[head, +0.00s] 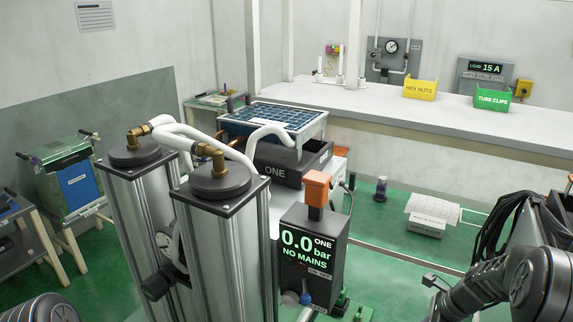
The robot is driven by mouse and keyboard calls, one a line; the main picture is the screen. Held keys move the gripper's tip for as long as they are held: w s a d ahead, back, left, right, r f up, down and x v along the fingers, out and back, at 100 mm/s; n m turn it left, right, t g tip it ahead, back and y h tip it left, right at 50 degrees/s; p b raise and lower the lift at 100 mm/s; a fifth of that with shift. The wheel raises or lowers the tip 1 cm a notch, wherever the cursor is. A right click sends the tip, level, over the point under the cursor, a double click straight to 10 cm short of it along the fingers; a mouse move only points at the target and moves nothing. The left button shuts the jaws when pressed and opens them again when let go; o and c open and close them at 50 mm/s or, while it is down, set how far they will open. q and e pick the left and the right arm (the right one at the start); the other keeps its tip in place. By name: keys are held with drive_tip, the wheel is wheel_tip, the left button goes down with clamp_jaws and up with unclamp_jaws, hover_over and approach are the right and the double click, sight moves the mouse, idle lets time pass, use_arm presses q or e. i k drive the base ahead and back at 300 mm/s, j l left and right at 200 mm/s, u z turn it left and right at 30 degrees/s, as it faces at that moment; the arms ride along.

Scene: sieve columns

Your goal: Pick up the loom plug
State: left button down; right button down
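I cannot tell for certain which thing is the loom plug. An orange plug-like block (317,188) stands upright on a dark stem on top of the black box (312,255) reading "0.0 bar ONE NO MAINS". A small blue fitting (306,297) shows low on that box's front. A bundle of black cables (497,222) hangs at the right, above my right arm. My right arm comes in at the bottom right, and its fingertips do not show. Only a dark link of my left arm shows at the bottom left corner. Neither gripper is seen touching anything.
Two tall metal columns (228,245) with white hoses stand left of the box. A blue-topped unit (275,117) is behind. A long bench (375,108) holds a yellow bin (420,89) and a green bin (493,97).

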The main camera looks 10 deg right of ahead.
sight(339, 303)
drive_tip(key=k+j, duration=0.75)
drive_tip(key=j, duration=0.2)
